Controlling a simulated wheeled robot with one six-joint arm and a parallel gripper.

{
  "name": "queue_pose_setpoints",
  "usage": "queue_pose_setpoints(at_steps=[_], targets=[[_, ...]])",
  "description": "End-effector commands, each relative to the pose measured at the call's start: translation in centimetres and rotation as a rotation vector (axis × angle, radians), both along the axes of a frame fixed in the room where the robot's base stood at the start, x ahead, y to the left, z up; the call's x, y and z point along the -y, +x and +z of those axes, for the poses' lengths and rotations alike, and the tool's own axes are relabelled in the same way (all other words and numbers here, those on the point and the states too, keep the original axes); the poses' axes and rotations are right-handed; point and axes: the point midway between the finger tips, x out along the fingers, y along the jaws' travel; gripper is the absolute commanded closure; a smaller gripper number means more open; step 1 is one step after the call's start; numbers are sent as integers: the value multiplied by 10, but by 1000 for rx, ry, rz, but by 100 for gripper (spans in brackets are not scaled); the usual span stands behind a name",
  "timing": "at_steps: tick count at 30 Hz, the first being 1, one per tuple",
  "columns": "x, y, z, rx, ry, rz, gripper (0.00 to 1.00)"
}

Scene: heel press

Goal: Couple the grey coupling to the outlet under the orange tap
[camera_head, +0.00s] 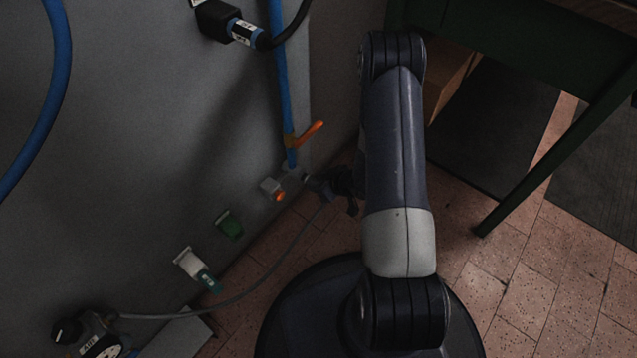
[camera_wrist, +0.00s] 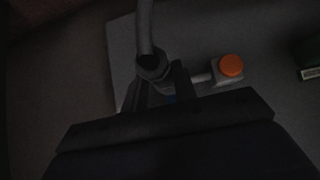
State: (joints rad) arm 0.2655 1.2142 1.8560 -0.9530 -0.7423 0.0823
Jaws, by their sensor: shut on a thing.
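The orange tap (camera_head: 308,133) sits on a blue pipe (camera_head: 281,85) that runs down the grey wall. The pipe's lower end, the outlet (camera_head: 292,160), shows below the tap. My gripper (camera_head: 325,184) is low by the wall, a little below and right of this end, partly behind my arm. In the wrist view my gripper (camera_wrist: 159,84) is shut on the grey coupling (camera_wrist: 152,68), between its fingers, with a grey hose (camera_wrist: 145,25) rising from it. Whether the coupling touches the outlet cannot be told; the spot is dark and partly hidden.
An orange-knobbed fitting (camera_head: 274,189) is close left of my gripper; its knob also shows in the wrist view (camera_wrist: 231,65). Green (camera_head: 229,224) and white (camera_head: 190,263) fittings follow along the wall. A green table (camera_head: 520,45) stands right.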

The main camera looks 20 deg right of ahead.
Motion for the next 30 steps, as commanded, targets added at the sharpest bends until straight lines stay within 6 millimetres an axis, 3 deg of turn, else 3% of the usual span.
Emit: queue_pose_setpoints(at_steps=[30], targets=[[-6,9,0,1,1,1,100]])
